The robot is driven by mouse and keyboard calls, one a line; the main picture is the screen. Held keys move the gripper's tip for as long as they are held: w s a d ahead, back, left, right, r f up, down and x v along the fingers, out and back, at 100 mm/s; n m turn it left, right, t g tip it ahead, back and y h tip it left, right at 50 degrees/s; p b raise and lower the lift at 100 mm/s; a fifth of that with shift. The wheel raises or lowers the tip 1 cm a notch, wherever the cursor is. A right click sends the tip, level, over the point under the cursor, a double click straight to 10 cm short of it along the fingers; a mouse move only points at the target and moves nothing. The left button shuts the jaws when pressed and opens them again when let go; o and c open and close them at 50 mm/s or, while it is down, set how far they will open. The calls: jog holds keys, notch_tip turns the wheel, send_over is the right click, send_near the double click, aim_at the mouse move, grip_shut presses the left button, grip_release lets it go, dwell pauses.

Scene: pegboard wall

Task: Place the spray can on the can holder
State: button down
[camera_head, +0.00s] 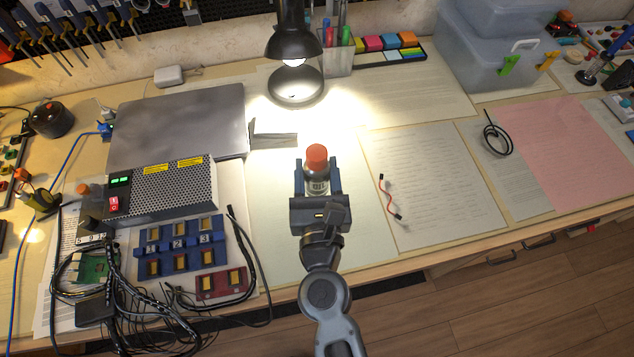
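The spray can (317,182) has an orange-red cap (316,155) and a pale body with a dark label. It is near the middle of the desk, cap pointing away from me. My gripper (318,176) comes from the front with one blue-grey finger on each side of the can. The fingers are very close to its sides, but I cannot tell whether they press on it. I cannot tell whether the can rests on the desk. The can holder cannot be made out for certain; a small grey angled bracket (272,138) stands up-left of the can.
A black desk lamp (294,88) stands behind the can. To the left are a closed laptop (180,120), a perforated power supply (165,190) and cables. Paper sheets (432,185) and a red-and-black wire (388,197) lie right. Pegboard with tools is at upper left.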

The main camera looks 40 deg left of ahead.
aim_at(317, 184)
jog(key=shift+f+b, duration=1.25)
jog(key=shift+f, duration=0.65)
jog(key=shift+f, duration=0.1)
jog(key=shift+f, duration=0.15)
jog(key=shift+c, duration=2.2)
grip_release()
jog(key=shift+r, duration=0.2)
jog(key=b+v, duration=0.1)
jog(key=v, duration=0.9)
jog(key=shift+s+d+f+b, duration=0.1)
jog(key=shift+s+d+b, duration=0.1)
jog(key=shift+d+b, duration=0.15)
jog(key=shift+s+d, duration=0.35)
jog(key=shift+s, duration=0.15)
